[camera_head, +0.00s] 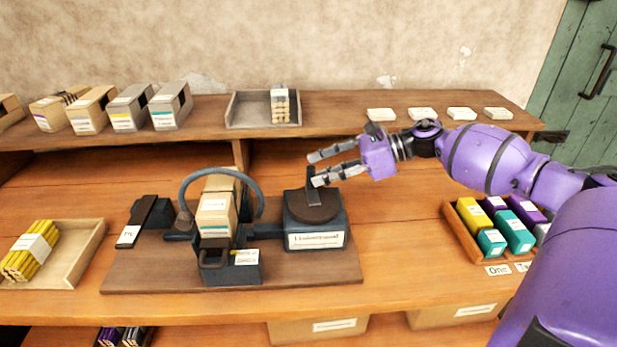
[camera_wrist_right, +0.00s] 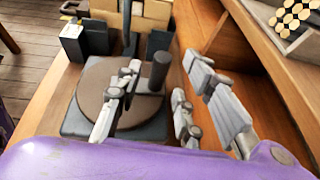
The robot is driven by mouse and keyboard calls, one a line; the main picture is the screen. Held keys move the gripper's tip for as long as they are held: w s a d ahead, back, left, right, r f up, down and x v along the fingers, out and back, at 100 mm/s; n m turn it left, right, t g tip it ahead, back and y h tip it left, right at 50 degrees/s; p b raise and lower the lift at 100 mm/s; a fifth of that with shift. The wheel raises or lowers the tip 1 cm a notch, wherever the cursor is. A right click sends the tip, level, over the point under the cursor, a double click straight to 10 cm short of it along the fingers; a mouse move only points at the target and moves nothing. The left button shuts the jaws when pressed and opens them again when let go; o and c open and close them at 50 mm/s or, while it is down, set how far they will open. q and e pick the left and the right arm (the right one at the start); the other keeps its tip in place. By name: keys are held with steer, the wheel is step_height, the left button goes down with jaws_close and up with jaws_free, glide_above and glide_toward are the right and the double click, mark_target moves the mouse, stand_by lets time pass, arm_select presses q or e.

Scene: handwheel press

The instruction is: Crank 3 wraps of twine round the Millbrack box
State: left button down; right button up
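A tan box (camera_head: 216,218) with a white label and a teal stripe stands inside the dark ring (camera_head: 262,190) of the press; I cannot read its name or make out any twine on it. To its right is the crank, a dark round disc (camera_head: 316,207) on a blue-grey block (camera_head: 330,240), with an upright handle (camera_head: 311,180). My right gripper (camera_head: 314,168) is at the handle, its fingers apart. In the right wrist view the handle (camera_wrist_right: 159,72) shows between the spread fingers (camera_wrist_right: 163,78), and I see no clear grip. My left gripper is not in view.
Several labelled boxes (camera_head: 128,108) and a tray (camera_head: 262,122) stand on the upper shelf. A tray of yellow sticks (camera_head: 58,270) is at the left. A crate of coloured blocks (camera_head: 460,230) is at the right. The bench between the press board and the crate is clear.

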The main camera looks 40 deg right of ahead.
mark_target(310, 189)
steer(key=shift+x, duration=1.75)
jaws_close()
